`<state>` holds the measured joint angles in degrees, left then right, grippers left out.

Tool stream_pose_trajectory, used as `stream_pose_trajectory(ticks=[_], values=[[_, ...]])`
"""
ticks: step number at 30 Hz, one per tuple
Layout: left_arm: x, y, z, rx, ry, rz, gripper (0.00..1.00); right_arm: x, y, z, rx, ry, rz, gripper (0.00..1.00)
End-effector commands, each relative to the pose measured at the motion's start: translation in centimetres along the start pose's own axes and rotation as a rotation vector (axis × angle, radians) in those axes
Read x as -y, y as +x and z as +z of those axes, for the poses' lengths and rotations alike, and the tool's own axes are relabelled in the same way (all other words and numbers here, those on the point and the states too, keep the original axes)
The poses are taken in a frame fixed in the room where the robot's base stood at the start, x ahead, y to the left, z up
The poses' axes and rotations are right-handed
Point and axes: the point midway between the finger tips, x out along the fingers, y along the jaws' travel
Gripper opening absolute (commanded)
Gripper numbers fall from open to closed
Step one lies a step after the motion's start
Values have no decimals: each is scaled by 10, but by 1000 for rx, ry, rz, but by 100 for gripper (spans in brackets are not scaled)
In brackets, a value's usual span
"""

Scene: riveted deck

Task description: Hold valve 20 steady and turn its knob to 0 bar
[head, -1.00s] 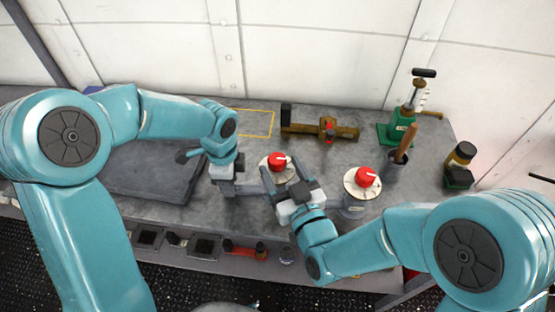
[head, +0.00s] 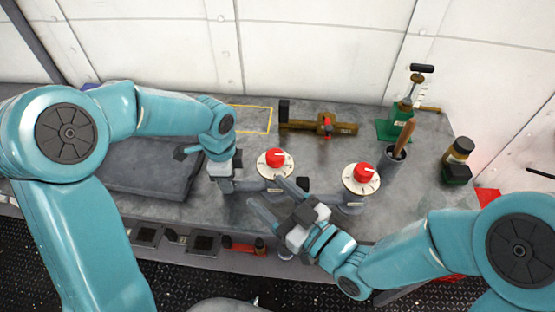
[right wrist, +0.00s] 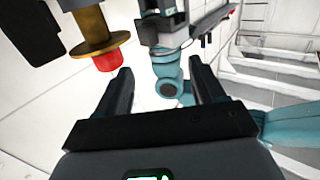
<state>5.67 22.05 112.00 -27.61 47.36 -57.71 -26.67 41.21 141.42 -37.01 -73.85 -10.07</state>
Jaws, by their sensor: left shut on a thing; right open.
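Two valves with red knobs on round pale dials stand on the grey bench: a left valve (head: 276,158) and a right valve (head: 362,174). The numbers on them are too small to read, so I cannot tell which is valve 20. My left gripper (head: 250,186) is shut on the left valve's body, below its dial; the grip is partly hidden. My right gripper (head: 264,190) is open and empty, its fingers in front of the left valve and apart from its knob. In the right wrist view its open fingers (right wrist: 160,88) hold nothing.
A brass fitting (head: 345,128) with a red part lies behind the valves. A green hand pump (head: 398,122), a grey cup (head: 392,163) with a wooden handle and a dark-and-amber bottle (head: 458,160) stand at right. A dark slab (head: 140,170) lies at left.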

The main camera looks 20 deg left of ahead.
Motion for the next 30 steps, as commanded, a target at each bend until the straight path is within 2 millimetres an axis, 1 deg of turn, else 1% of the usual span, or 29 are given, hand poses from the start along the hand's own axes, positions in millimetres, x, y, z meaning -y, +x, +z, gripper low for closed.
stream_pose_trajectory(ticks=[1,3,6,9,11,14,21,24,27,30], values=[[-1,1,0,0,0,3,0,-12,-10,1,0,-6,-12,68],[-1,1,0,0,0,2,0,-26,-24,3,-2,-17,-20,68],[0,1,0,0,0,2,0,-49,-39,4,-5,-15,27,68],[0,1,0,0,0,2,0,-64,-46,7,-2,-7,68,68],[0,1,0,0,0,2,0,-68,-43,8,-1,-5,76,68],[0,1,0,1,0,2,0,-68,-29,9,-1,-5,74,68],[0,1,0,1,0,2,0,-72,23,8,-2,-6,75,68],[0,1,0,0,0,1,0,-73,42,8,-2,-5,75,68],[0,1,0,0,0,1,0,-75,57,8,-1,-5,76,68],[0,0,0,0,-1,1,0,-76,66,9,0,-4,78,68]])
